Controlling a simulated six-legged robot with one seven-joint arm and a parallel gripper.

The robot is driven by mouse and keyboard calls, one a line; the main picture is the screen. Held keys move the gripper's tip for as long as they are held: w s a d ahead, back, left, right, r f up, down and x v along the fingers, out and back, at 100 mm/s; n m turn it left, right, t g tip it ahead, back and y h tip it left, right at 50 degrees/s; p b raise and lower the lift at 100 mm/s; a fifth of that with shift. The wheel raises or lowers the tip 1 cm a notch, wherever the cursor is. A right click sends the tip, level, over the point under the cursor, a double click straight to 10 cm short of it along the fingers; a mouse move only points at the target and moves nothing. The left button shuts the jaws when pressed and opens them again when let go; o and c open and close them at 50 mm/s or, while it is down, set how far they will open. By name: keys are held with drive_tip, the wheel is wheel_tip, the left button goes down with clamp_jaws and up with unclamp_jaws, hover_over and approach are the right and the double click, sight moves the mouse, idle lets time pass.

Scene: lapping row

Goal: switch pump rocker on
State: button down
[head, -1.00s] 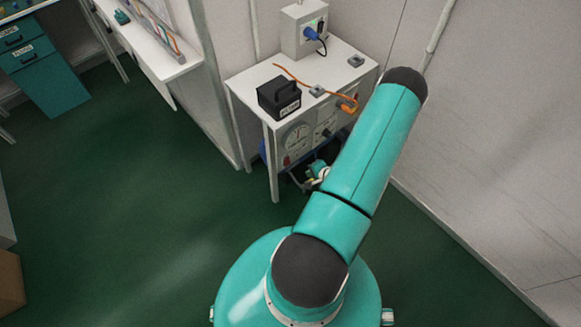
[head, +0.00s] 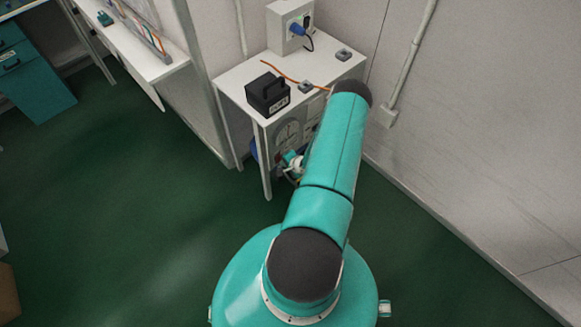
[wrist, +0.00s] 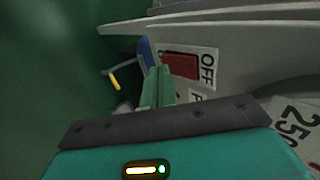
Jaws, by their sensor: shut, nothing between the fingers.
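The pump rocker (wrist: 181,65) is a red switch in a white plate on a grey panel in the wrist view. The word OFF (wrist: 207,68) is printed beside it. My gripper (wrist: 157,80) has its green fingers shut and empty, with the tips close to the rocker's near-left edge. I cannot tell whether they touch it. In the head view my gripper (head: 291,158) is low in front of the bench's gauge panel (head: 287,133). The rocker cannot be made out there, and my arm covers the right part of the panel.
The white bench (head: 234,82) carries a black box with a handle (head: 268,95), an orange cable (head: 280,72), small grey blocks and a grey socket box (head: 290,27) with a blue plug. A wall stands at the right. The green floor (head: 130,190) on the left is open.

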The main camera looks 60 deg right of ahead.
drive_tip(key=shift+w+f, duration=0.1)
drive_tip(key=shift+w, duration=0.3)
idle(0.3)
drive_tip(key=shift+r, duration=0.85)
